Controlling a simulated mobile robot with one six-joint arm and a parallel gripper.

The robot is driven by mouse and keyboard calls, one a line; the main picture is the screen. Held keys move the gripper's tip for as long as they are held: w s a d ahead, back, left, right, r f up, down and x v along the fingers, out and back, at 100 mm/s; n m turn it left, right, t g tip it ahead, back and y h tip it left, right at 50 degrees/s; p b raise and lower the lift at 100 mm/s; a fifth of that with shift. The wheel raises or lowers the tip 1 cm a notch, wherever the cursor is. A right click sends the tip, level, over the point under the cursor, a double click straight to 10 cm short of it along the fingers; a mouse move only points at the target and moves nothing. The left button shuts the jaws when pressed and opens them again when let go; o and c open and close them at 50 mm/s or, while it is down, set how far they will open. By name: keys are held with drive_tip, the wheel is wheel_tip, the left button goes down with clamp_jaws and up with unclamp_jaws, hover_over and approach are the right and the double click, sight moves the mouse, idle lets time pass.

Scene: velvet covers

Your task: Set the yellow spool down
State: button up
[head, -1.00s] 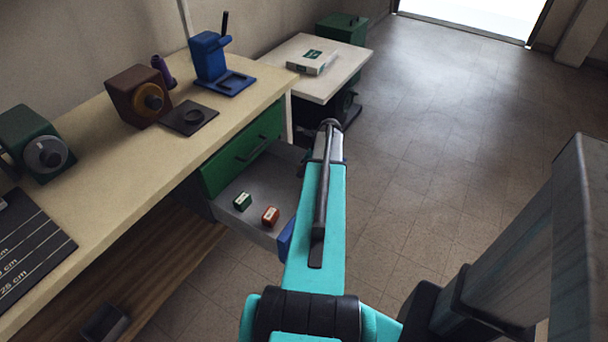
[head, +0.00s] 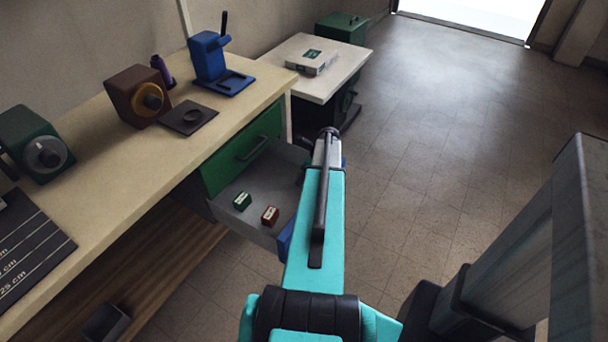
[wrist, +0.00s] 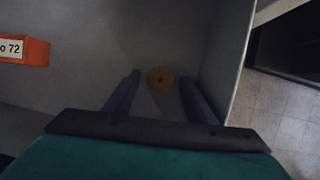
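A gap shows between the spool and each finger, so the gripper is open. In the head view my arm hides the spool and most of the gripper.
The drawer also holds a green box (head: 242,201) and a red box (head: 270,216); the red one shows in the wrist view (wrist: 24,50). The workbench (head: 160,165) with its tools is at left. A pale side table (head: 335,82) stands beyond; open floor lies right.

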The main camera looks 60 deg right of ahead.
drive_tip(key=shift+r, duration=0.1)
drive_tip(key=v, duration=1.2)
drive_tip(key=shift+w+r, duration=0.1)
drive_tip(key=shift+r, duration=0.05)
idle(0.8)
